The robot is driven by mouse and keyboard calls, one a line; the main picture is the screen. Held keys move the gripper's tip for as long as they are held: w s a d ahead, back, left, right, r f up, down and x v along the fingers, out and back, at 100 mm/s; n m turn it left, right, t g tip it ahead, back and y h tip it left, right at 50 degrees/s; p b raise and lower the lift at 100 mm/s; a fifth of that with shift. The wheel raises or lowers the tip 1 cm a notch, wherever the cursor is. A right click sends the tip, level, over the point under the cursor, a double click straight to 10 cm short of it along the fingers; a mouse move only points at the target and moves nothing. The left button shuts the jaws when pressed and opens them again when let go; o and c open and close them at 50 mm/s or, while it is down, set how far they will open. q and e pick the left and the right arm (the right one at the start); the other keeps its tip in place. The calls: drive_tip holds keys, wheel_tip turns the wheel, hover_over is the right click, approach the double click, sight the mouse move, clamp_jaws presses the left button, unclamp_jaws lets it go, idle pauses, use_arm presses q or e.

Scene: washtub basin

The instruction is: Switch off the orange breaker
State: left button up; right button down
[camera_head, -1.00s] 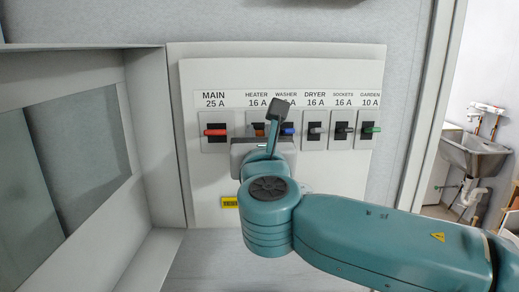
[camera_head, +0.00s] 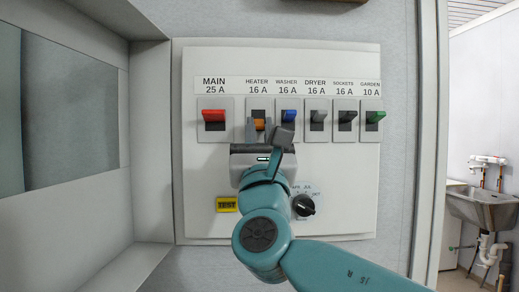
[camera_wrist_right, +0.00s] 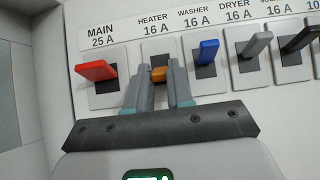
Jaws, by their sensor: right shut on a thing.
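The orange breaker lever (camera_head: 260,124) is under the label HEATER 16 A, second from the left in the row. It also shows in the right wrist view (camera_wrist_right: 158,74). It sits a little lower on its plate than the red and blue levers beside it. My right gripper (camera_head: 259,129) reaches it from below, with one finger on each side, shut on the lever. In the wrist view the gripper's fingers (camera_wrist_right: 160,86) flank the orange lever, partly hiding its plate. My left gripper is not in view.
The red MAIN lever (camera_head: 213,116) is left of the orange one and the blue WASHER lever (camera_head: 289,116) is close on its right. Grey, black and green (camera_head: 375,117) levers follow. A yellow TEST button (camera_head: 227,204) and a black dial (camera_head: 304,206) are lower on the panel.

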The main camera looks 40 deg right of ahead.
idle(0.4)
drive_tip(key=c, duration=1.3)
unclamp_jaws()
drive_tip(key=o, duration=0.3)
drive_tip(key=shift+s+a+r, duration=0.1)
drive_tip(key=shift+s+r, duration=0.05)
drive_tip(key=shift+s, duration=0.05)
drive_tip(key=shift+w, duration=0.15)
drive_tip(key=shift+f, duration=0.3)
drive_tip(key=b+v, duration=0.3)
drive_tip(key=v, duration=1.3)
drive_tip(key=shift+b, duration=0.35)
